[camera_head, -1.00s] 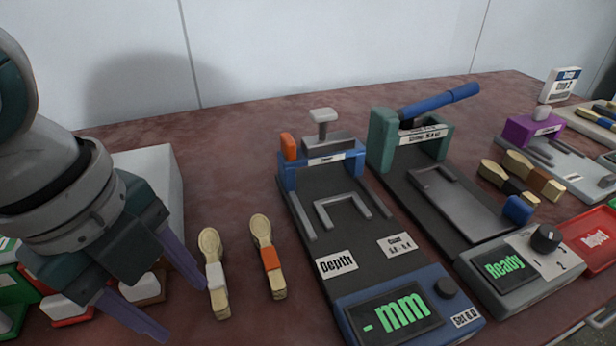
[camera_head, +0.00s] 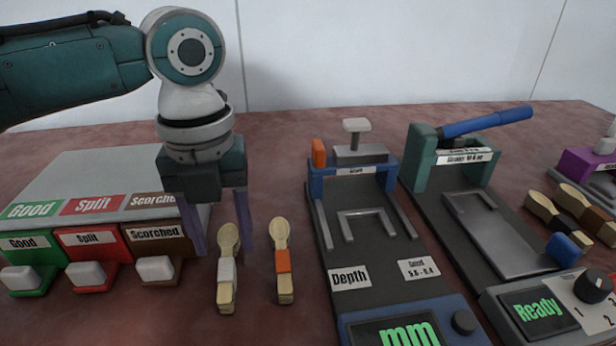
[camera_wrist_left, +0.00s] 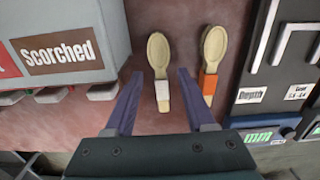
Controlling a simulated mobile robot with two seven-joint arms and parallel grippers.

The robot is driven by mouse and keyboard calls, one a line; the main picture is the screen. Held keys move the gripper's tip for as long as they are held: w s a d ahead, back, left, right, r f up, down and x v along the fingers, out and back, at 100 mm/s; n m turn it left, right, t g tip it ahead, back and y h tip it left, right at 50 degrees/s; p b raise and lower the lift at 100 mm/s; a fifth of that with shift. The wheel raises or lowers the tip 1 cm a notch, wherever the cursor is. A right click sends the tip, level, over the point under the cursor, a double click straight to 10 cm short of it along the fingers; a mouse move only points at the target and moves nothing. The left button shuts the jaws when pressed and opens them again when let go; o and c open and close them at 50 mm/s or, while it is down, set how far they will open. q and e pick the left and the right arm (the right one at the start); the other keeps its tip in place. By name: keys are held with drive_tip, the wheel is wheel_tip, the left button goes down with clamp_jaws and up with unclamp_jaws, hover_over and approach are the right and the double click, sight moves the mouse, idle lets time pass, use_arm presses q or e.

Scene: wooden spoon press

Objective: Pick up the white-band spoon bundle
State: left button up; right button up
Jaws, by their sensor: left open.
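The white-band spoon bundle (camera_head: 227,272) lies on the reddish table, bowl end pointing away, with a white band around its handle. My left gripper (camera_head: 222,245) is open and points down above it, its two purple fingers spread. In the left wrist view the white-band bundle (camera_wrist_left: 161,85) shows between the open fingers (camera_wrist_left: 158,80), nothing gripped. The gap in height between fingers and bundle is hard to tell. The orange-band bundle (camera_head: 282,262) lies just to the right, near the right finger in the wrist view. My right gripper is not in view.
The sorting box with Good, Split and Scorched bins (camera_head: 155,252) stands close on the left. The depth gauge (camera_head: 350,255) and the press with a blue handle (camera_head: 455,200) stand to the right. More bundles (camera_head: 545,215) lie at the far right.

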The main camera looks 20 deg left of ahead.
use_arm(q)
wheel_tip(320, 180, down, 2)
drive_tip(key=shift+c, duration=0.2)
clamp_jaws()
idle(0.4)
